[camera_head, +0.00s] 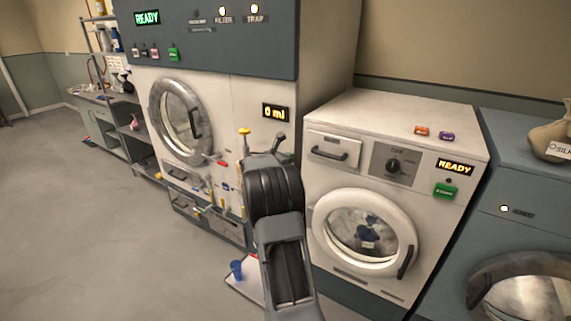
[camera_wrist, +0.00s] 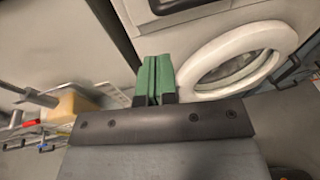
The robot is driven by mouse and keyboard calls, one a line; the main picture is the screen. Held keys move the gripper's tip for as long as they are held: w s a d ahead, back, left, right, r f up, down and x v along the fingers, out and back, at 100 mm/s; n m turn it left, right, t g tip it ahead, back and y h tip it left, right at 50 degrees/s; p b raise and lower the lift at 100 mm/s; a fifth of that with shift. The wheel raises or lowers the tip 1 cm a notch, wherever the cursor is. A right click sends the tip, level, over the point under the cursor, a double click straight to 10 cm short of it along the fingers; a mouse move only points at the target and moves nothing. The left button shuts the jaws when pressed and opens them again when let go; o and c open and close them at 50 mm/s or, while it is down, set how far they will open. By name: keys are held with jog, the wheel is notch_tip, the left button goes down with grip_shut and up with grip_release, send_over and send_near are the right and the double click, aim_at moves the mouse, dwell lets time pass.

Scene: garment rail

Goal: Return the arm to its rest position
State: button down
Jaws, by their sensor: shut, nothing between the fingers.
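My arm rises from the bottom of the head view and stands in front of the gap between two machines. The gripper's fingers are hidden behind the arm in the head view. In the wrist view my gripper (camera_wrist: 153,80) shows as two green fingers pressed together, with nothing between them. They are in front of the white washer (camera_head: 330,185), to the left of its round door ring (camera_wrist: 240,60). The fingers look apart from the washer, though the distance is hard to tell.
A tall grey-and-white machine (camera_head: 225,100) stands left, with valves and small handles low on its front. A blue machine (camera_head: 500,180) stands right. Two small items, orange (camera_head: 422,131) and purple (camera_head: 447,136), lie on the washer. A blue cup (camera_head: 236,269) is low by my arm. Floor at left is clear.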

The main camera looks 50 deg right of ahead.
jog(key=shift+v, duration=1.05)
jog(key=s+a+f+m+g+y, duration=0.2)
jog(key=s+a+f+m+y, duration=0.5)
jog(key=a+m, duration=0.25)
jog(key=s+a+r+m+t+y, duration=0.1)
jog(key=s+a+m+t+y, duration=0.1)
jog(key=a, duration=0.8)
jog(key=s+a+r+m+t+y, duration=0.1)
jog(key=s+a+m+y, duration=0.2)
jog(key=s+a, duration=0.4)
jog(key=s+a+r+m+t+y, duration=0.1)
jog(key=s+a+m+t+y, duration=0.1)
jog(key=a, duration=1.3)
jog(key=s+m+y, duration=0.1)
jog(key=s+m, duration=0.1)
jog(key=shift+s+r+t+y, duration=0.3)
jog(key=shift+s+r, duration=0.1)
